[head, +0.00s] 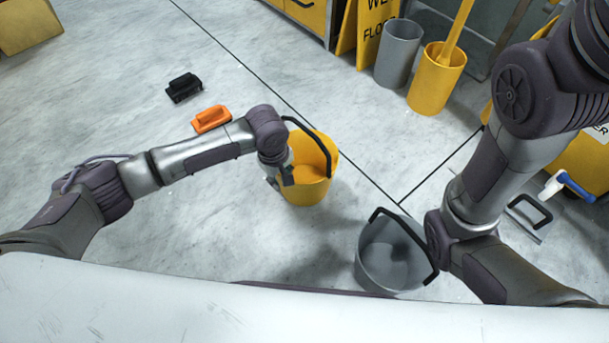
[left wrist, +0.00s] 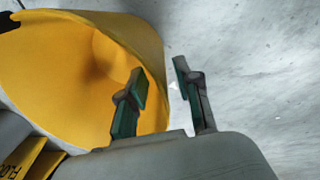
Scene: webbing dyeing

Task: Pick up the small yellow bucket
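The small yellow bucket (head: 316,184) stands on the floor in the middle of the head view, with its black handle at the rim. It also fills the left part of the left wrist view (left wrist: 60,60), mouth visible. My left gripper (head: 280,181) is at the bucket's near left side. In the left wrist view its two fingers (left wrist: 162,98) are apart: one overlaps the bucket's mouth, the other is outside over the floor. The bucket's wall edge shows between them; I cannot tell whether either touches. My right arm is at the right; its gripper is not in view.
A grey bucket (head: 368,268) with a black handle stands to the near right. An orange brush-like item (head: 211,119) and a black one (head: 184,87) lie at the left. A grey bin (head: 398,52), a yellow bin (head: 436,82) and a wet floor sign (head: 376,25) stand behind.

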